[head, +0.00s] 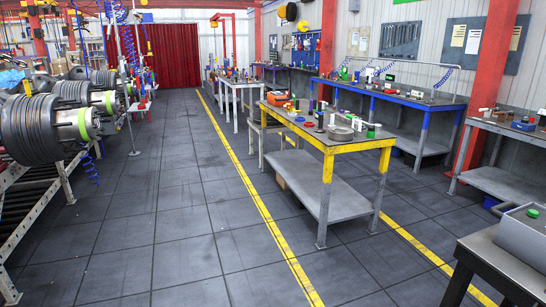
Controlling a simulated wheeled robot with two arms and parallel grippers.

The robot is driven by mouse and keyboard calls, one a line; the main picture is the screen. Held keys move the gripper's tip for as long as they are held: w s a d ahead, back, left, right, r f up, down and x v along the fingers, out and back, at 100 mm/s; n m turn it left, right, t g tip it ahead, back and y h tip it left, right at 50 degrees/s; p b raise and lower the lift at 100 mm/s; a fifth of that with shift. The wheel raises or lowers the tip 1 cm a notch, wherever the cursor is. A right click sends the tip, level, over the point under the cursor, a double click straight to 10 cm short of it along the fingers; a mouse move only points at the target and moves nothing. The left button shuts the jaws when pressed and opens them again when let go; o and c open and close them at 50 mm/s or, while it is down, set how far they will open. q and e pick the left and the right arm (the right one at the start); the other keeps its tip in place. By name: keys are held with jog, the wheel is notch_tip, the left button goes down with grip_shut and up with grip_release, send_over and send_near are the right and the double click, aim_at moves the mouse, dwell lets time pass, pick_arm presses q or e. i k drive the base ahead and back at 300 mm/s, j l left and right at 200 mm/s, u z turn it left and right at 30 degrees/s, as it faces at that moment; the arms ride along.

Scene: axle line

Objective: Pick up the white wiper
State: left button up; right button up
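I cannot make out a white wiper for certain. Small pale items stand among the clutter on the yellow-edged workbench (357,147), mid-view to the right, but they are too small to name. A small white item (484,112) lies on the grey bench (500,131) at the right edge; I cannot tell what it is. Neither of my grippers is in view.
Open tiled floor (165,215) with a yellow line (262,205) lies ahead. Large axle hubs (45,130) on a rack fill the left. A blue bench (420,101) stands behind the yellow one. A dark table (482,247) with a grey box (523,238) is at lower right.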

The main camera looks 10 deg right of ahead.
aim_at(332, 125)
jog(key=i+l, duration=0.4)
jog(key=i, duration=0.35)
jog(key=i+l+u, duration=0.1)
jog(key=i+l, duration=0.3)
jog(key=i, duration=0.3)
jog(key=i+l, duration=0.45)
jog(key=i, duration=0.3)
jog(key=i+l+u, duration=0.1)
jog(key=i+l, duration=0.4)
jog(key=i, duration=0.2)
jog(key=i+l, duration=0.5)
jog(key=i, duration=0.2)
jog(key=i+l, duration=0.1)
jog(key=l, duration=0.5)
jog(key=i+l+u, duration=0.1)
jog(key=l, duration=0.45)
jog(key=i+l, duration=0.1)
jog(key=l, duration=0.5)
jog(key=u, duration=0.05)
